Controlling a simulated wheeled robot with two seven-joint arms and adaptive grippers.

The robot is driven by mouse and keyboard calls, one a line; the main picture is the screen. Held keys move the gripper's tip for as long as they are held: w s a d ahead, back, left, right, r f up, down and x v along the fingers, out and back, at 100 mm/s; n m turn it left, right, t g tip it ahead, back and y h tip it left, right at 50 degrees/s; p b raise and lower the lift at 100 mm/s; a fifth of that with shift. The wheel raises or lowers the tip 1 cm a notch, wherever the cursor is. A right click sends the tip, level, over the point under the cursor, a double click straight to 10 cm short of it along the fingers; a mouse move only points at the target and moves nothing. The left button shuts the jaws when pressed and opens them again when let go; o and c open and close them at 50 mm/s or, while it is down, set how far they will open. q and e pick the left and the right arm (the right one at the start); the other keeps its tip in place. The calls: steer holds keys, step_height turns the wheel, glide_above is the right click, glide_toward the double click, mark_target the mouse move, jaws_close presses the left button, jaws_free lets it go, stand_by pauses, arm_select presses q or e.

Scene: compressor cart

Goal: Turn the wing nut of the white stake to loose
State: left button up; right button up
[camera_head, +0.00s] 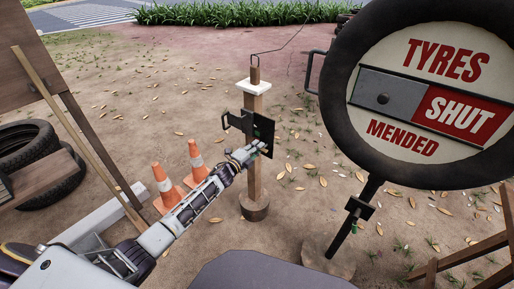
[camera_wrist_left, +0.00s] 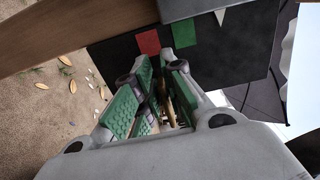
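The stake is a brown wooden post (camera_head: 256,182) with a white cap (camera_head: 254,87), upright on a round wooden foot. A black plate (camera_head: 290,140) is mounted on it. In the left wrist view the plate (camera_wrist_left: 230,62) carries a red square (camera_wrist_left: 148,42) and a green square (camera_wrist_left: 184,33). My left gripper (camera_head: 262,149) is at the post, in front of the plate. Its green-padded fingers (camera_wrist_left: 160,70) stand close together at a brass-coloured piece (camera_wrist_left: 168,104), perhaps the wing nut. Whether they grip it is unclear. The wing nut is hidden in the head view.
A round tyre sign reading "TYRES SHUT MENDED" (camera_head: 420,150) stands close on the right. Two orange-and-white cones (camera_head: 165,187) stand left of the post, beside my left arm. Tyres (camera_head: 25,140) and boards are at the far left. The ground behind the post is open.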

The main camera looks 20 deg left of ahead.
arm_select(q)
steer(key=shift+o, duration=1.3)
steer(key=v, duration=1.2)
arm_select(e)
steer(key=shift+s, duration=0.2)
steer(key=shift+r, duration=0.1)
